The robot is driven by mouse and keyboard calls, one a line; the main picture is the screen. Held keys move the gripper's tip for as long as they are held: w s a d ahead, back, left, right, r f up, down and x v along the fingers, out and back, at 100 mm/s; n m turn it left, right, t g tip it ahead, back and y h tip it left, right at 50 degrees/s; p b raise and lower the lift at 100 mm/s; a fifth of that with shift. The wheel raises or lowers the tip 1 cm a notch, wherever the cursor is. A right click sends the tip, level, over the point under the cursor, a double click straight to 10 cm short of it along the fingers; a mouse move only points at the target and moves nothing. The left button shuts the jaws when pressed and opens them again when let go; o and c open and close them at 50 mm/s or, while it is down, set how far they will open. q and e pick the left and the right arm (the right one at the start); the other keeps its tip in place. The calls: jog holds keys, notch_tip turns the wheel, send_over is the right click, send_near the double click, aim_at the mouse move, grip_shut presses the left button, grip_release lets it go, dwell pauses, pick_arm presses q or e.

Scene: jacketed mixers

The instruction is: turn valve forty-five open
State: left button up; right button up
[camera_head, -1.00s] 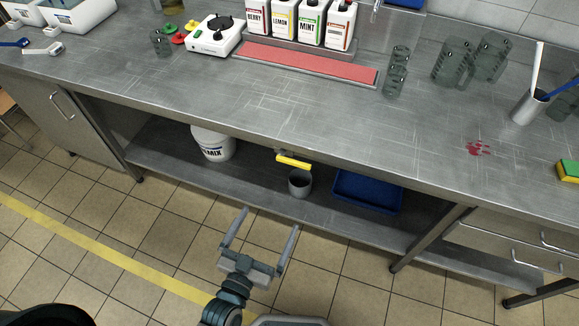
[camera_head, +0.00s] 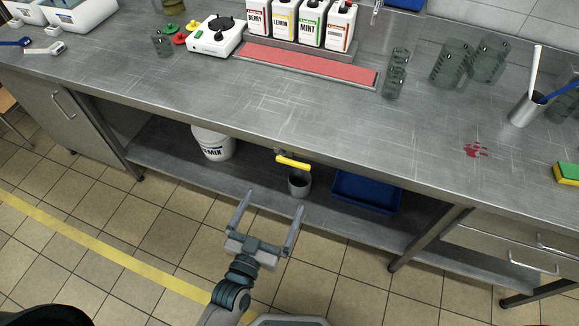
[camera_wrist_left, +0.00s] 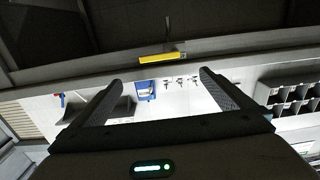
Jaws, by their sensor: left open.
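The valve shows as a yellow lever handle (camera_head: 293,163) under the front edge of the steel counter, lying nearly level and tilted slightly down to the right. A grey cup (camera_head: 299,184) stands on the lower shelf just below it. The yellow handle also shows in the left wrist view (camera_wrist_left: 162,58), beyond and between the fingertips. My left gripper (camera_head: 272,200) is open and empty, in front of the shelf, below and to the left of the handle and apart from it. The valve body behind the handle is mostly hidden. My right gripper is not in view.
A white bucket (camera_head: 213,143) stands left of the valve on the lower shelf (camera_head: 160,150), and a blue tray (camera_head: 366,191) lies to the right. The counter (camera_head: 270,100) overhangs the shelf. The tiled floor (camera_head: 130,240) in front is clear.

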aim_at(292, 163)
pick_arm(q)
jog(key=shift+p+x, duration=0.95)
jog(key=shift+x, duration=5.55)
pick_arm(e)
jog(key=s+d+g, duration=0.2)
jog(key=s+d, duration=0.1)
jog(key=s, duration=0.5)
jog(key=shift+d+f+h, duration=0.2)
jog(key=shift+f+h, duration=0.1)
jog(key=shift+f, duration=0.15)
pick_arm(q)
jog(key=c, duration=1.5)
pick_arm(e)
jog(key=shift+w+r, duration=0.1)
